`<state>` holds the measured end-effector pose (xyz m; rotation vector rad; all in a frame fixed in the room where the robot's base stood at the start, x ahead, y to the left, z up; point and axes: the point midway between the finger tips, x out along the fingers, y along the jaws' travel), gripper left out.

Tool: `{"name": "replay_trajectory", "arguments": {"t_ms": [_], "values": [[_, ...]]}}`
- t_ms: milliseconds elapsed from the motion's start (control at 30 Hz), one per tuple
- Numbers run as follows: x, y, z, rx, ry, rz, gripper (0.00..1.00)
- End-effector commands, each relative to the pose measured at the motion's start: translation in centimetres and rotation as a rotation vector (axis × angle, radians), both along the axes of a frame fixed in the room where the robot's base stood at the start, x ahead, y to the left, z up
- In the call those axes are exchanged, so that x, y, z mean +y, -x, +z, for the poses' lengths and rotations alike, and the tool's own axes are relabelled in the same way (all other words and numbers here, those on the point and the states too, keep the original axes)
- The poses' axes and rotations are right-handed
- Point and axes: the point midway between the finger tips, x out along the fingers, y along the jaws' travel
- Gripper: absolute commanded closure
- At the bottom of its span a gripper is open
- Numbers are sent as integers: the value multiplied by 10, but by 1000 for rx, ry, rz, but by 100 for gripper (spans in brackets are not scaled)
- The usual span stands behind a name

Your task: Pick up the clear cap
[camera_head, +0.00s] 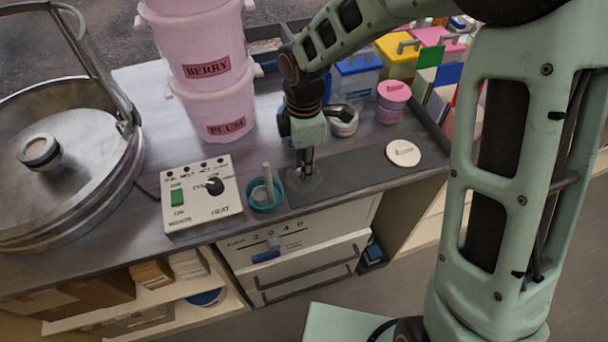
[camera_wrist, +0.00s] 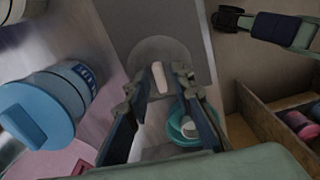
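The clear cap (camera_head: 313,184) is a see-through disc lying on the dark mat. In the wrist view the clear cap (camera_wrist: 150,49) shows as a faint grey round with a pale upright grip (camera_wrist: 158,76). My gripper (camera_head: 304,172) points down over the cap in the head view and hides part of it. In the wrist view my gripper (camera_wrist: 159,82) is open, with one finger on each side of the pale grip and a gap visible on both sides. The cap appears to rest on the mat.
A teal cup (camera_head: 266,207) with a pale stick stands close to the left of my gripper. A white cap (camera_head: 403,157) lies right on the mat (camera_head: 352,180). A heat control box (camera_head: 205,203), pink tubs (camera_head: 222,118) and a small pink jar (camera_head: 392,110) stand around.

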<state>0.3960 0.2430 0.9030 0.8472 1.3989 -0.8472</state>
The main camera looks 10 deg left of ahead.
Motion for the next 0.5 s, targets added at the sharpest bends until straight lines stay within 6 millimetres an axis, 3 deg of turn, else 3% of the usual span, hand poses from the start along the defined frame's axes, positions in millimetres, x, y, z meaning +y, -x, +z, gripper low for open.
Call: {"name": "replay_trajectory", "arguments": {"t_ms": [167,500], "values": [[0,0,0,0,0,0,100],[0,0,0,0,0,0,100]]}}
